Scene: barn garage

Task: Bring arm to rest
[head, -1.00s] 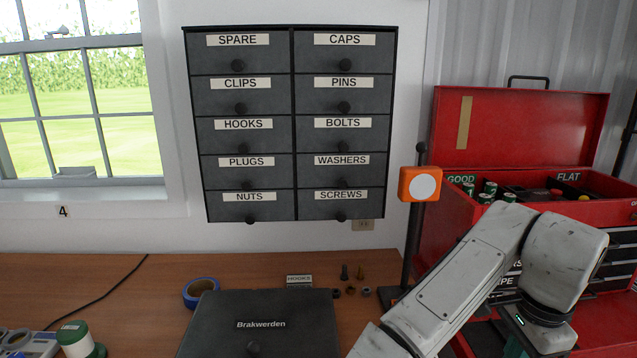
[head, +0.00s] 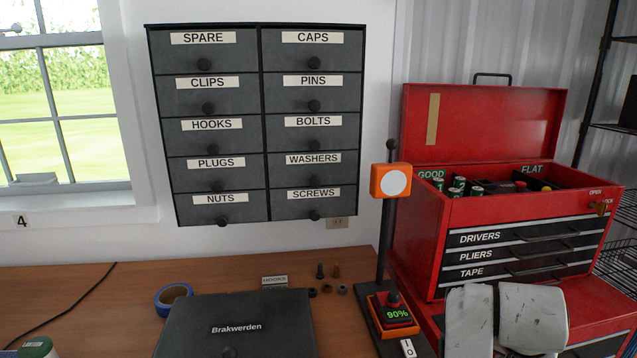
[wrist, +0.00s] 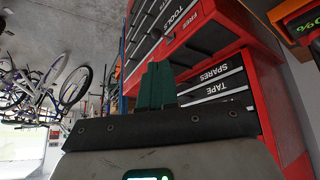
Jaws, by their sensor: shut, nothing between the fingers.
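My arm (head: 505,322) shows as pale grey links at the lower right of the head view, in front of the red toolbox. My gripper (wrist: 157,84) shows in the wrist view as green fingers pressed together, with nothing between them. It points toward the red cabinet drawers and appears clear of them. The gripper itself is out of the head view.
A red toolbox (head: 500,205) with its lid up stands at the right. A stand with an orange-framed white disc (head: 391,181) is beside it. A black Brakwerden case (head: 235,325) and blue tape (head: 173,299) lie on the bench (head: 70,290). Labelled drawers (head: 258,125) hang above.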

